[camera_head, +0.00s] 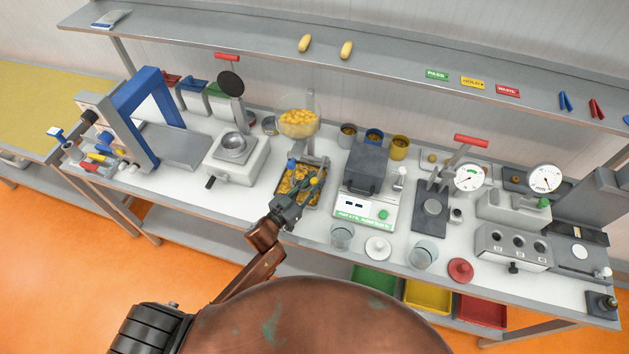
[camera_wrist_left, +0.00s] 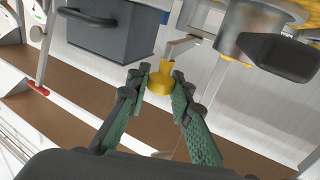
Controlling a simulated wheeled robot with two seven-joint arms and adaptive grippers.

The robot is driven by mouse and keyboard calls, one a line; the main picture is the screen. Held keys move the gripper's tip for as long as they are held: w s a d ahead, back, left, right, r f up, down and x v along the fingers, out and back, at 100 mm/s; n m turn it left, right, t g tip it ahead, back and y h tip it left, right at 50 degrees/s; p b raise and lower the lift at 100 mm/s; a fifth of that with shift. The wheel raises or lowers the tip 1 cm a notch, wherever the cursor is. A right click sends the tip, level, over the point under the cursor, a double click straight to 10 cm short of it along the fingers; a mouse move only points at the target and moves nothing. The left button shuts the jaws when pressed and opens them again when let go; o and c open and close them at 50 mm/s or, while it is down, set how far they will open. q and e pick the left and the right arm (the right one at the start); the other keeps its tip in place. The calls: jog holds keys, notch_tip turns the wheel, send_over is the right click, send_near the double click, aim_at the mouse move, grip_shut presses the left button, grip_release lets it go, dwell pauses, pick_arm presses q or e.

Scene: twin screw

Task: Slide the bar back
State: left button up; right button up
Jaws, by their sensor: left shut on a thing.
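My left gripper (camera_head: 309,178) reaches in from the front below the clear hopper (camera_head: 299,128) of yellow pieces. In the left wrist view, its two green-padded fingers (camera_wrist_left: 161,88) are closed around a small yellow knob (camera_wrist_left: 160,86). A thin grey bar (camera_wrist_left: 183,47) shows just above the knob; where it joins the knob is hard to make out. In the head view the gripper hides the knob. My right gripper is not in view.
A tray of yellow pieces (camera_head: 287,183) lies below the hopper. A scale with a dark box (camera_head: 363,168) stands close to its right, and a balance with a steel pan (camera_head: 233,148) to its left. Glass jars (camera_head: 341,237) stand at the front edge.

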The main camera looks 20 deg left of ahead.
pick_arm(q)
grip_shut()
jog(key=shift+a, duration=0.2)
jog(key=a+p, duration=0.1)
jog(key=a, duration=1.2)
jog(key=shift+w, duration=0.25)
jog(key=shift+a, duration=0.15)
jog(key=o, duration=0.9)
grip_release()
jog(key=shift+a, duration=0.1)
jog(key=shift+c, duration=0.2)
jog(key=shift+o, duration=0.4)
jog(key=shift+s, duration=0.1)
jog(key=v, duration=1.2)
jog(key=shift+d+f, duration=0.1)
jog(key=shift+d, duration=0.1)
